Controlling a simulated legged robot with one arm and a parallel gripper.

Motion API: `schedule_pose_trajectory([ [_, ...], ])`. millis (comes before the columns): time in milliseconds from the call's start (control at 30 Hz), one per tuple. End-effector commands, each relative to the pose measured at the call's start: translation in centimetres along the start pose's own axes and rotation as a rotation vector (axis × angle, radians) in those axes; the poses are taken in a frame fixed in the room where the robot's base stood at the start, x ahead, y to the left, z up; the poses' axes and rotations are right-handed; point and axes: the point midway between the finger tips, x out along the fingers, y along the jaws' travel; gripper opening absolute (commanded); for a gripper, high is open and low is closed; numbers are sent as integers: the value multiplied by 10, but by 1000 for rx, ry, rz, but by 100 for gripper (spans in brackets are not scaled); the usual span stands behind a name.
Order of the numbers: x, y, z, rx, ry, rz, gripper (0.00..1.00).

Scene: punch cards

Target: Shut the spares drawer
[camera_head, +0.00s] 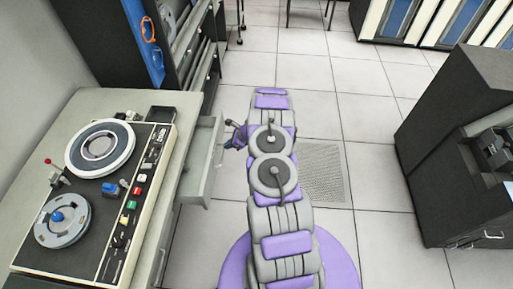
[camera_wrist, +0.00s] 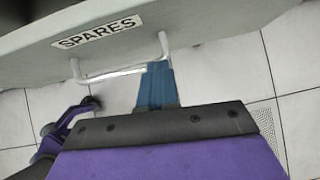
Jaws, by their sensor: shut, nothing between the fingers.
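The spares drawer (camera_head: 207,160) is pulled out from the cabinet under the tape machine, in the left half of the head view. In the wrist view its grey front (camera_wrist: 190,22) carries a "SPARES" label (camera_wrist: 97,32). A light metal bar handle (camera_wrist: 112,75) runs below the label. My gripper (camera_wrist: 157,70) has its blue fingers shut and empty, with the tips at the right part of the handle. I cannot tell whether they touch it. In the head view my gripper (camera_head: 231,133) is beside the drawer front, partly hidden by my arm.
A tape machine (camera_head: 100,160) with reels and coloured buttons sits on the grey counter at left. A dark rack (camera_head: 125,45) stands behind it. A dark machine (camera_head: 450,150) stands at right. Tiled floor (camera_head: 370,120) is clear between, with a vent grille (camera_head: 322,172) in it.

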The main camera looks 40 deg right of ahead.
Motion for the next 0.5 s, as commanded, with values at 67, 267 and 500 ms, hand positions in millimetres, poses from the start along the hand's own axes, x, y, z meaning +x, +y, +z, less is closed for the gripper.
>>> schedule_pose_trajectory([
  [67, 16, 2, 16, -5, 2, 2, 0],
  [267, 51, 8, 55, -3, 5, 2, 0],
  [500, 80, 10, 92, -3, 4, -2, 0],
])
